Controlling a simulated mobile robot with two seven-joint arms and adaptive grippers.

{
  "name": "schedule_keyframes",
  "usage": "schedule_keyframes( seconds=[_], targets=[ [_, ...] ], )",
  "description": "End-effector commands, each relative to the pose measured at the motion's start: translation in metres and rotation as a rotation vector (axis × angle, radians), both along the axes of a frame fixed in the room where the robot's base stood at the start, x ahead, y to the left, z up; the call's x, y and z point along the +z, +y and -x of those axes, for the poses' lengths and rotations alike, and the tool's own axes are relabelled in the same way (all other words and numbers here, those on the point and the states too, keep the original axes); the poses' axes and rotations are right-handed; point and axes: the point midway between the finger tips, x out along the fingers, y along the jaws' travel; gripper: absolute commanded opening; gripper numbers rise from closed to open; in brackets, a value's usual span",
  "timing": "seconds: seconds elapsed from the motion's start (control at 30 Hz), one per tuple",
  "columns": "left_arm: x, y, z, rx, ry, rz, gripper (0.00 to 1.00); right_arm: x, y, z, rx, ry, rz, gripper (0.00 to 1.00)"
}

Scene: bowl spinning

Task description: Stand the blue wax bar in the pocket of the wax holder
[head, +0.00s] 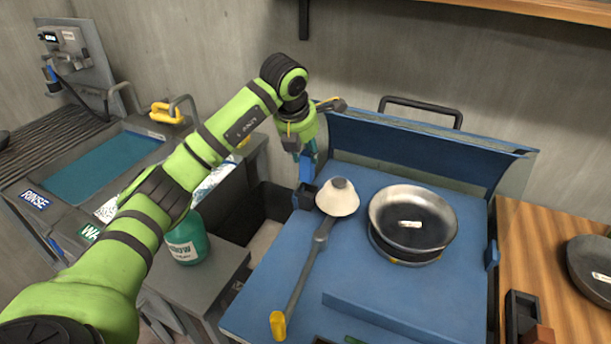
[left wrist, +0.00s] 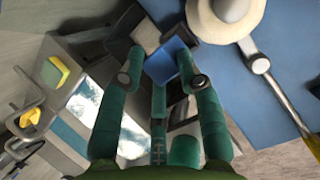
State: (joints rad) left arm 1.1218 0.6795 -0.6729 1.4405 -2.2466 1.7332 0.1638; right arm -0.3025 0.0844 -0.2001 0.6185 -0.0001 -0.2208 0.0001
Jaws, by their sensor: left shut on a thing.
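The blue wax bar (head: 307,168) is upright in my left gripper (head: 306,152). The wax holder (head: 304,197) is a small dark box at the left edge of the blue worktop. The bar's lower end is at or just above the holder. I cannot tell whether it is inside the pocket. In the left wrist view the dark holder (left wrist: 143,32) is partly hidden behind the bar. My right gripper is not in view.
A cream cone pad on a long-handled tool (head: 338,200) stands right beside the holder. A metal bowl (head: 412,217) sits on a stand further right. A green bottle (head: 187,243) and a rinse basin (head: 105,165) are left. The worktop's raised back panel (head: 420,150) is behind.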

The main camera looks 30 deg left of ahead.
Motion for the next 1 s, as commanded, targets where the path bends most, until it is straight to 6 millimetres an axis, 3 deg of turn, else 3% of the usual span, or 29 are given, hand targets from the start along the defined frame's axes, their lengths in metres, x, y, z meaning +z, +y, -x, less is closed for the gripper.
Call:
schedule_keyframes(
  seconds=[0.43,0.83,0.87,0.9,1.0],
  targets=[
    [-0.053,0.000,0.000,-0.003,-0.001,0.000,0.00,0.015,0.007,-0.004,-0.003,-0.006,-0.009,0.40],
    [-0.060,0.000,0.000,-0.003,-0.003,0.000,0.00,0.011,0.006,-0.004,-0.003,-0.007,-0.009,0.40],
    [-0.059,0.000,0.000,-0.003,-0.003,0.000,0.47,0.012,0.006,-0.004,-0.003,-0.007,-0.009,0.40],
    [-0.059,0.000,0.000,-0.003,-0.003,0.000,0.59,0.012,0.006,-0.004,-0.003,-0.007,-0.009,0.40],
    [-0.059,0.000,0.000,-0.003,-0.002,0.000,0.59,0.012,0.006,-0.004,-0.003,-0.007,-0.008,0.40]
  ],
)
